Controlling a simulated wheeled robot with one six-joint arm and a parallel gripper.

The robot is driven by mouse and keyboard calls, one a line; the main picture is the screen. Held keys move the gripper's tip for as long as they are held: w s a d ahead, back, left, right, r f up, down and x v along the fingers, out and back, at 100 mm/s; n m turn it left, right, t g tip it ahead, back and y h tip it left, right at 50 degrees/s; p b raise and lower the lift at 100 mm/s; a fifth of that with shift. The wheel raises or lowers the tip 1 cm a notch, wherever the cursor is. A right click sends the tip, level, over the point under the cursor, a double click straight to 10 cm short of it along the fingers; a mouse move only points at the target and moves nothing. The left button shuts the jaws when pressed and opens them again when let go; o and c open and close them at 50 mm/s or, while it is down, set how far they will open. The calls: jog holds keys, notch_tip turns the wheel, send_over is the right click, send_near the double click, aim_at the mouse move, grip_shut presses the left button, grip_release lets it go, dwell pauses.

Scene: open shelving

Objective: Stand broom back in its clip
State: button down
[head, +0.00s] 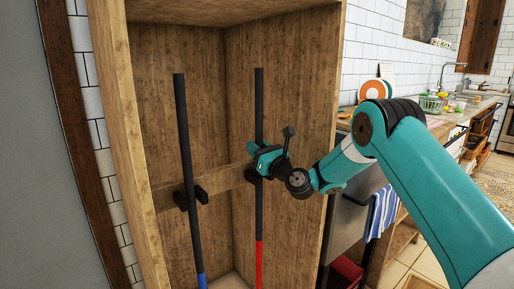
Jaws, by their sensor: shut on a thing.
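Two long handles stand in the tall wooden cabinet. The right one (259,110) is black above and red below, and my gripper (260,163) is shut on it about midway up. The left one (183,130) is black above and blue below, slightly tilted, and passes between the jaws of a dark clip (201,195) on the wooden crossbar. A dark part (251,177) shows by the right handle below my gripper; it may be a second clip, mostly hidden. The lower ends are out of view, so I cannot tell which handle is the broom.
The cabinet's left side panel (120,150) and right edge (332,120) flank the handles. The crossbar (228,178) runs behind them. To the right, a counter (455,118) holds dishes, and a striped towel (382,212) hangs below it.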

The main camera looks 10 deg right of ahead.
jog(key=shift+f, duration=0.25)
jog(key=c, duration=0.9)
grip_release()
jog(key=shift+r+b+v, duration=0.15)
jog(key=shift+b+v, duration=1.7)
jog(key=shift+v, duration=0.1)
jog(key=shift+r+b+v, duration=0.15)
jog(key=shift+b+v, duration=1.7)
jog(key=shift+v, duration=0.1)
jog(key=shift+r+b+v, duration=0.2)
jog(key=shift+b+v, duration=1.65)
jog(key=shift+v, duration=0.1)
jog(key=shift+s, duration=0.15)
